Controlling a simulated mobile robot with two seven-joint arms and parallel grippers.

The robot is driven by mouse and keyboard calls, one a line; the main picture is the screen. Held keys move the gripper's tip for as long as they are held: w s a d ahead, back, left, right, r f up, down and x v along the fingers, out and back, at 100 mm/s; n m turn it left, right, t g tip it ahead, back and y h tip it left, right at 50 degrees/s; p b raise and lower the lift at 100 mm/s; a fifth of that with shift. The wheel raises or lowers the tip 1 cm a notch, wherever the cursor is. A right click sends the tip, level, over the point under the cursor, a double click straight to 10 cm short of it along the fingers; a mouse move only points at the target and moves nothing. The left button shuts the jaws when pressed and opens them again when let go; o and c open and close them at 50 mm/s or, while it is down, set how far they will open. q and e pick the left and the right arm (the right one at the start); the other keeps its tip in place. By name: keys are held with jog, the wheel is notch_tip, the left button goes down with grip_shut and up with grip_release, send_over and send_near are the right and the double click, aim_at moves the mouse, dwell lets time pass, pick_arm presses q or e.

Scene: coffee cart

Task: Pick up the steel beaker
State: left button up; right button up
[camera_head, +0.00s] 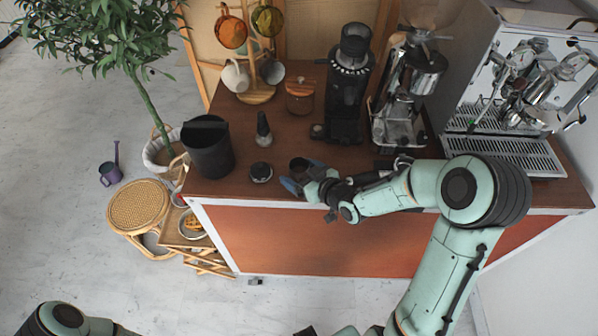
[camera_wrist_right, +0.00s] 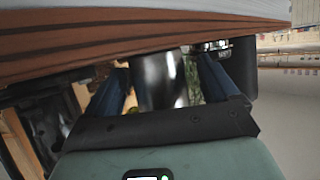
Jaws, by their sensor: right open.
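The steel beaker (camera_head: 299,165) stands near the front edge of the brown counter, seen from above with a dark open mouth. In the right wrist view the shiny beaker (camera_wrist_right: 163,78) shows between the two blue fingers, and that picture is upside down. My right gripper (camera_head: 303,176) is open at the beaker, coming in from the right at a low height. A finger lies on either side of it, with gaps visible in the wrist view. My left gripper is out of view; only part of my left arm shows at the bottom left.
A black bin (camera_head: 207,148), a dark round item (camera_head: 261,172) and a small dark bottle (camera_head: 263,130) stand left of the beaker. Behind are a black grinder (camera_head: 347,85), a wooden-lidded jar (camera_head: 299,97) and a mug tree (camera_head: 257,93). A steel espresso machine (camera_head: 505,150) stands right.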

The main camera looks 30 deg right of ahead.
jog(key=shift+x, duration=0.85)
jog(key=shift+r, duration=0.1)
jog(key=c, duration=1.1)
jog(key=shift+r, duration=0.15)
